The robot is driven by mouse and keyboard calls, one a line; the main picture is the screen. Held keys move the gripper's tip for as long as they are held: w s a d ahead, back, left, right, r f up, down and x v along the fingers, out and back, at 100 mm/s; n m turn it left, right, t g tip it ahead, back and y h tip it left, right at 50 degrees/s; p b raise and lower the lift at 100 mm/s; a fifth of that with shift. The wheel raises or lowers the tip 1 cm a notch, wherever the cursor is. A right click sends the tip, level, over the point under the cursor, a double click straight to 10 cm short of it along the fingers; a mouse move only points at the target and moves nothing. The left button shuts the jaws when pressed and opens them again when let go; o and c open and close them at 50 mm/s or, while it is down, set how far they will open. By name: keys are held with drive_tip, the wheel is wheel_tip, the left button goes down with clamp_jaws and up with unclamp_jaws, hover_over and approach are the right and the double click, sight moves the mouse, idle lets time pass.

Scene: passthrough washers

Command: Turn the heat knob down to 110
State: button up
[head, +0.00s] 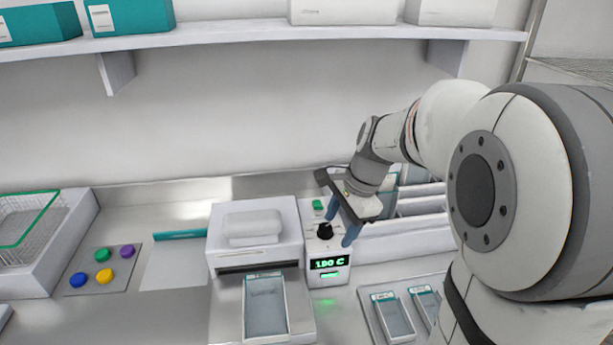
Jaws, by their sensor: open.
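The heat knob (325,231) is black and sits on top of the white control box of a sealing machine. Below it, a green display (330,263) shows three digits and a C; it starts with 1 and ends with 0, but the middle digit is hard to read. My gripper (341,223) is open, pointing down at the knob. One blue finger is just behind the knob and the other is to its front right. I cannot tell whether either finger touches the knob.
The machine's white body (254,233) stands left of the knob, with a clear-windowed pouch (265,306) in front. A green button (318,205) lies behind the knob. A tray with pouches (393,316) is at front right. A white divided rack (420,207) stands behind my gripper.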

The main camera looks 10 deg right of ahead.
sight(326, 226)
drive_tip(key=w+d+m+y+p, duration=0.1)
drive_tip(key=w+d+m+p, duration=0.1)
drive_tip(key=w+m, duration=0.45)
drive_tip(key=x, duration=0.7)
drive_tip(key=shift+a+p, duration=0.15)
drive_tip(key=shift+p, duration=0.2)
drive_tip(key=shift+c, duration=0.5)
